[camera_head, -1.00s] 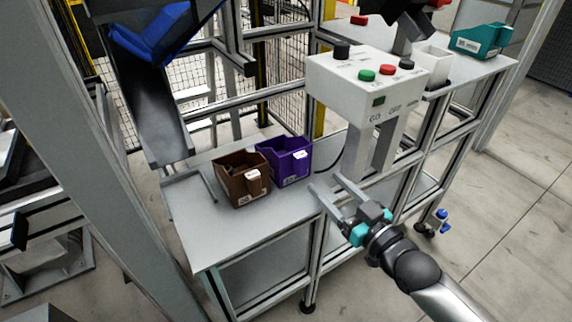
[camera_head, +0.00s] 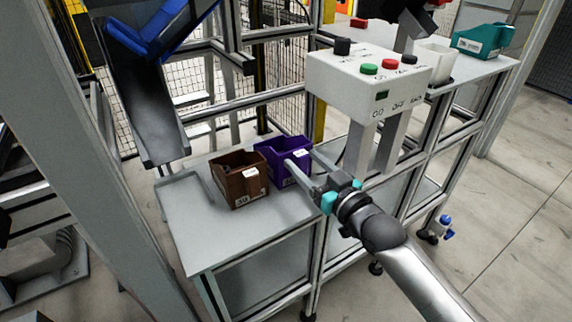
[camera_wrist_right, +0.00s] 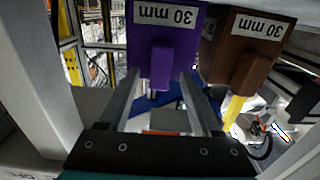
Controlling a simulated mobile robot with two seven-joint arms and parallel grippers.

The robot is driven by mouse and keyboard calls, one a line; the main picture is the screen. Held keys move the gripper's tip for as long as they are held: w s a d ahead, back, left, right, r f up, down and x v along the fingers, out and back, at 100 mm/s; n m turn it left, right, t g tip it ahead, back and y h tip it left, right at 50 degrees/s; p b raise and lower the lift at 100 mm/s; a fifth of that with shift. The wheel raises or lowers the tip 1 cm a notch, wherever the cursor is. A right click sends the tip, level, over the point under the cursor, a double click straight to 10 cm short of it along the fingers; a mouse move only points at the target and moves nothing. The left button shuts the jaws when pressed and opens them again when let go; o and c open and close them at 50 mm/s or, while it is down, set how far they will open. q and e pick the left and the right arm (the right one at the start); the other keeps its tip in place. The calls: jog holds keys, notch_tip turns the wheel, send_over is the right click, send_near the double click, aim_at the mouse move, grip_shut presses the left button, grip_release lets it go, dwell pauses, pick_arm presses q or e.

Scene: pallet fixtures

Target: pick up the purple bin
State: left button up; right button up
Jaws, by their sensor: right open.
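The purple bin (camera_head: 270,158) stands upright on the grey table, touching or nearly touching the brown bin (camera_head: 232,190) on its left. My right gripper (camera_head: 303,160) is open at the front right of the purple bin, its two fingers pointing at it. In the right wrist view the purple bin (camera_wrist_right: 140,30) fills the top middle with a "30 mm" label, and its front tab lies between the fingers of my right gripper (camera_wrist_right: 160,80). I cannot tell whether the fingers touch it. My left gripper is not in view.
A white button box (camera_head: 345,80) on posts stands close to the right of the gripper. A teal bin (camera_head: 482,42) sits far right. The front of the grey table (camera_head: 205,240) is clear.

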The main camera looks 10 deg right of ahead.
jog(key=shift+w+a, duration=0.1)
jog(key=shift+w, duration=0.2)
grip_shut()
dwell(0.4)
jog(key=shift+r, duration=0.1)
